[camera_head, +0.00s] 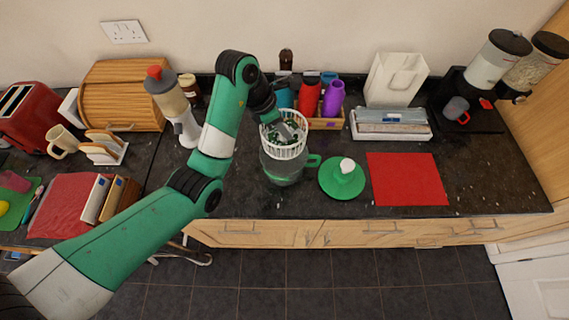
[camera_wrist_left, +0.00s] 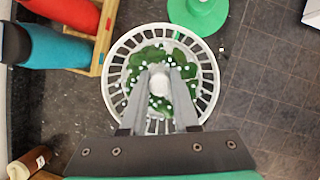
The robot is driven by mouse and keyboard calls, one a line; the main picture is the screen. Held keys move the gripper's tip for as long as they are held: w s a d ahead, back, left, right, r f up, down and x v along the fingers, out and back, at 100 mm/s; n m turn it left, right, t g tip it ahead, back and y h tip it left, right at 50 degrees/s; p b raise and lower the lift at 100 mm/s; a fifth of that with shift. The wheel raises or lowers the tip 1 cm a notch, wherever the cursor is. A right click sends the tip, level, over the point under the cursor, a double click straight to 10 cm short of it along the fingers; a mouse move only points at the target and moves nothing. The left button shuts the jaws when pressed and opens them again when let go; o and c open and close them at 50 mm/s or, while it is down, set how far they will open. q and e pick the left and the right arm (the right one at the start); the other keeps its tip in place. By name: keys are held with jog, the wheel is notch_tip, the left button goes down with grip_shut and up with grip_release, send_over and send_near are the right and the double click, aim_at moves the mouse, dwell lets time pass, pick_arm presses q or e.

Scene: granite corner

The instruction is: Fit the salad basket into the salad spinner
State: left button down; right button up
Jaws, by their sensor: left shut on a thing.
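The white slatted salad basket (camera_head: 270,138) holds green leaves and shows over the mouth of the clear green-tinted salad spinner bowl (camera_head: 284,172), which has a green handle. The basket's lower part overlaps the bowl's top; I cannot tell how far it is inside. My left gripper (camera_head: 292,130) reaches down into the basket from above. In the left wrist view, the basket (camera_wrist_left: 112,85) is seen from above, and the left gripper (camera_wrist_left: 160,72) is shut around its white central post (camera_wrist_left: 160,84). The bowl is hidden there beneath the basket. My right gripper is not in view.
The green lid (camera_head: 342,187) with a white knob lies right of the bowl, beside a red mat (camera_head: 407,180). Several bottles, including a purple one (camera_head: 334,98), stand in a wooden tray (camera_head: 326,124) behind. The counter's front edge is close before the bowl.

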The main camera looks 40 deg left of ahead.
pick_arm(q)
notch_tip(320, 180, down, 14)
jog(key=b, duration=0.8)
jog(key=shift+f, duration=0.25)
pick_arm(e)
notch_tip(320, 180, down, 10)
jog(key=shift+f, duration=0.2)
pick_arm(q)
jog(key=shift+f+b, duration=0.15)
jog(key=shift+b, duration=0.2)
jog(key=c, duration=0.7)
grip_release()
jog(key=shift+o, duration=0.2)
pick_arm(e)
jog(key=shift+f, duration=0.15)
